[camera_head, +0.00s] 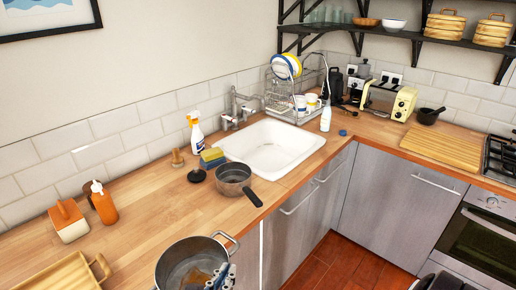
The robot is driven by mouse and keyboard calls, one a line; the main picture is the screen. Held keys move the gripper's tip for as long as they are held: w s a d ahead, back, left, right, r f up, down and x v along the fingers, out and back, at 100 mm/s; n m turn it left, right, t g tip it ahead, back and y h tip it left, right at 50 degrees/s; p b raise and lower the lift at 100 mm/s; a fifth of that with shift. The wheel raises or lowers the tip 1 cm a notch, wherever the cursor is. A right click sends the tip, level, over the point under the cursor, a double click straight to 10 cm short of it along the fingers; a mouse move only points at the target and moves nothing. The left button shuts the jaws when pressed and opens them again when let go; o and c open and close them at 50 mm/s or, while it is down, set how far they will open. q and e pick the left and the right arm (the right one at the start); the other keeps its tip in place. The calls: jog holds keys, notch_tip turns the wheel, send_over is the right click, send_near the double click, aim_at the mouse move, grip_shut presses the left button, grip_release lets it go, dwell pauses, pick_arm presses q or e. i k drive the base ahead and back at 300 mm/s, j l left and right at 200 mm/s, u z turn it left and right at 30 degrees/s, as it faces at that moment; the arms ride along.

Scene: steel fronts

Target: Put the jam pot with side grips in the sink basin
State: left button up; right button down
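The jam pot (183,252) is a wide steel pot with side grips, at the bottom of the head view near the worktop's front edge. One grip shows at its upper right; the pot's lower part is cut off by the frame. My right gripper (220,275) is at the pot's right side, overlapping its rim. I cannot tell whether its fingers are closed on the pot. The white sink basin (270,150) is set in the worktop farther back and looks empty. My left gripper is not in view.
A long-handled saucepan (234,175) stands between pot and basin, its handle pointing to the front edge. A sponge (212,157), spray bottle (196,132) and black plug (197,175) are left of the basin. A dish rack (285,100) stands behind.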

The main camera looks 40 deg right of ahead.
aim_at(263, 164)
jog(key=i+l, duration=0.1)
jog(key=l, duration=0.3)
jog(key=i+l+z, duration=0.1)
jog(key=l, duration=0.25)
jog(key=i+l, duration=0.15)
jog(key=l, duration=0.2)
jog(key=i+l+z, duration=0.1)
jog(key=l, duration=0.3)
jog(key=i+l+u, duration=0.2)
jog(key=l, duration=0.35)
jog(key=i+l+u, duration=0.2)
jog(key=l, duration=0.4)
jog(key=i+l+u, duration=0.2)
jog(key=l, duration=0.4)
jog(key=l+u, duration=0.2)
jog(key=l, duration=0.4)
jog(key=i+l+u, duration=0.2)
jog(key=l, duration=0.45)
jog(key=k, duration=0.1)
